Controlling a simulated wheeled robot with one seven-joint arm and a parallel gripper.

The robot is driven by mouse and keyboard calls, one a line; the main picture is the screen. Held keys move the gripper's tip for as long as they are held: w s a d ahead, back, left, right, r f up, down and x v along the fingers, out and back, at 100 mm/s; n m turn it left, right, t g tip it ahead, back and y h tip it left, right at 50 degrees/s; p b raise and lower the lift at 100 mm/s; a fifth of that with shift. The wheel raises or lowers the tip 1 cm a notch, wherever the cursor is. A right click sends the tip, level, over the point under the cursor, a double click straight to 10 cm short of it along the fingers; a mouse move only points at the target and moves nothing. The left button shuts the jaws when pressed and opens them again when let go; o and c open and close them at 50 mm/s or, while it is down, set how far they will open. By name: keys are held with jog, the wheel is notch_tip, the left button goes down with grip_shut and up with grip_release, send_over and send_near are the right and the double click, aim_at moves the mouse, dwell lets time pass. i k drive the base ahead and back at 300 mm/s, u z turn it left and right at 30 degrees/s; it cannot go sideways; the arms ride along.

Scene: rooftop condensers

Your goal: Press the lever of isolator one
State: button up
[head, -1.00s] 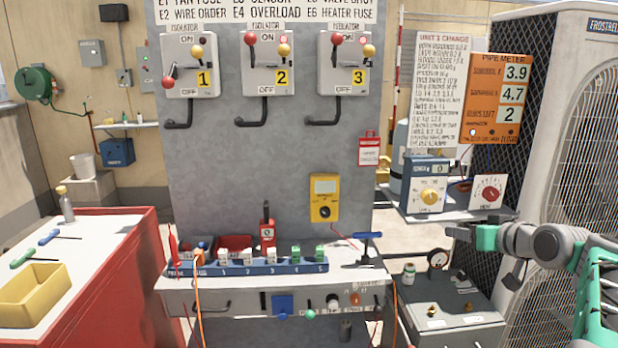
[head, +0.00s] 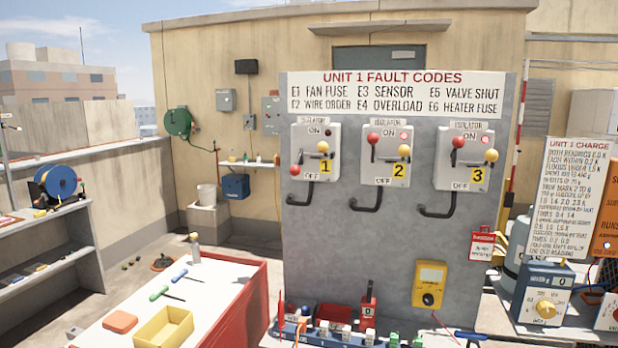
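Isolator one (head: 317,152) is the leftmost of three pale switch boxes on the grey panel (head: 392,240). It bears a yellow "1" label. Its lever's red knob (head: 295,170) is down at the left, toward OFF, and a yellow knob (head: 325,147) sits at its upper right. Its indicator lamp near ON looks dark. Isolator two (head: 387,155) and isolator three (head: 465,157) have their red knobs up by ON, and their lamps look red. My gripper is outside the head view.
A red-sided bench (head: 245,300) with a yellow tray (head: 163,328) stands at the front left. A yellow meter (head: 429,285) hangs on the panel. A blue device (head: 542,294) stands at the right. Shelves (head: 45,235) line the far left.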

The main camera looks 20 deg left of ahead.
aim_at(295, 170)
jog(key=z, duration=0.55)
jog(key=k, duration=0.65)
jog(key=u, duration=0.25)
jog(key=i, duration=0.65)
jog(key=u, duration=1.8)
jog(key=i, duration=1.1)
jog(key=u, duration=1.25)
